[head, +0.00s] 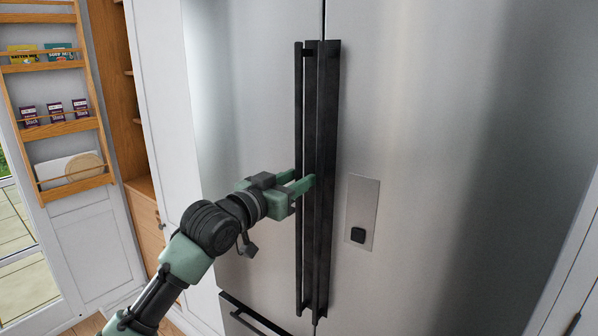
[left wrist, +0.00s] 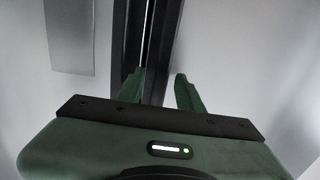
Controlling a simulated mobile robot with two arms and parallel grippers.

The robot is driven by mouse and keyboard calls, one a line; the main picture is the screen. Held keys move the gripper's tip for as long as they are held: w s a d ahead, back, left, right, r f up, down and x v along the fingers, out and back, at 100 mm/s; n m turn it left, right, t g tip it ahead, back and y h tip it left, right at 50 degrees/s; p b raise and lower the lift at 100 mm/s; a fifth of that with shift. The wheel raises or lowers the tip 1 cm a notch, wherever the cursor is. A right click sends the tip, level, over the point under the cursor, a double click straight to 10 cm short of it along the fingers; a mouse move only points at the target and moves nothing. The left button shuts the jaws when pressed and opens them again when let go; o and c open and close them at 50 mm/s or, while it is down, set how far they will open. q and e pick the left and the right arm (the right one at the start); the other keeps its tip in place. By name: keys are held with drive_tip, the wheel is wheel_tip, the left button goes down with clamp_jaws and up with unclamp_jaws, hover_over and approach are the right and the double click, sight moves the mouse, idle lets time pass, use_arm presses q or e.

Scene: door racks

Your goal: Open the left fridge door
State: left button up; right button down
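The left fridge door (head: 245,110) is brushed steel and looks shut against the right door (head: 450,150). Its long black vertical handle (head: 298,110) runs beside the right door's black handle (head: 328,110). My left gripper (head: 303,181) reaches in from the left at about mid-height of the handles. In the left wrist view, the left gripper's green fingers (left wrist: 160,88) stand apart, with a dark handle bar (left wrist: 158,50) between them. A gap shows beside one finger; contact with the other is unclear. My right gripper is not in view.
A drawer with a dark handle (head: 250,318) is below. White cabinet panels flank the fridge. A wooden door rack (head: 62,129) with packets hangs at the far left.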

use_arm(q)
drive_tip(key=shift+w+d, duration=0.25)
drive_tip(key=shift+d, duration=0.05)
drive_tip(key=shift+w, duration=0.1)
drive_tip(key=shift+w+f, duration=0.1)
drive_tip(key=shift+c, duration=0.3)
clamp_jaws()
idle(0.9)
